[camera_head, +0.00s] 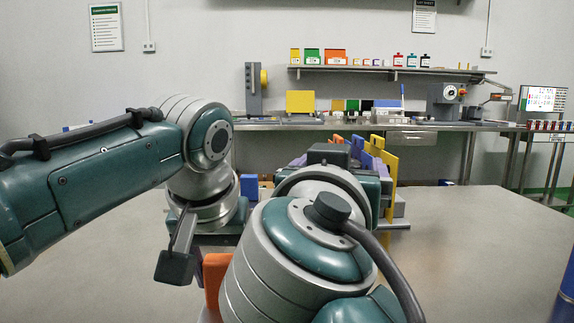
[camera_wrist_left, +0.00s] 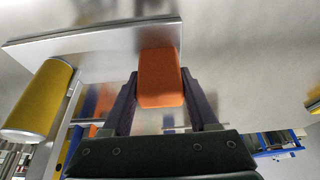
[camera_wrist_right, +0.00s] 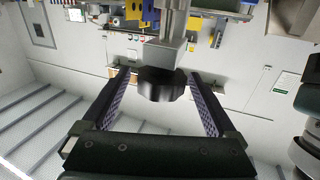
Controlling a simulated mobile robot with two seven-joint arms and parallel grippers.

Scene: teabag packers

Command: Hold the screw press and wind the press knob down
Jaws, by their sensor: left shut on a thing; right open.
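In the left wrist view my left gripper (camera_wrist_left: 160,98) is shut on an orange block (camera_wrist_left: 160,75), the held grip of the screw press, beside a flat grey metal plate (camera_wrist_left: 95,45). My open right gripper (camera_wrist_right: 158,80) has one finger on each side of the knob, with gaps visible. In the head view my arms cover most of the press, and the knob cannot be made out there.
The grey table (camera_head: 470,240) is clear on the right. Yellow and purple upright pieces (camera_head: 389,165) stand behind my right arm. A back bench (camera_head: 410,125) and shelf hold coloured boxes and small bottles.

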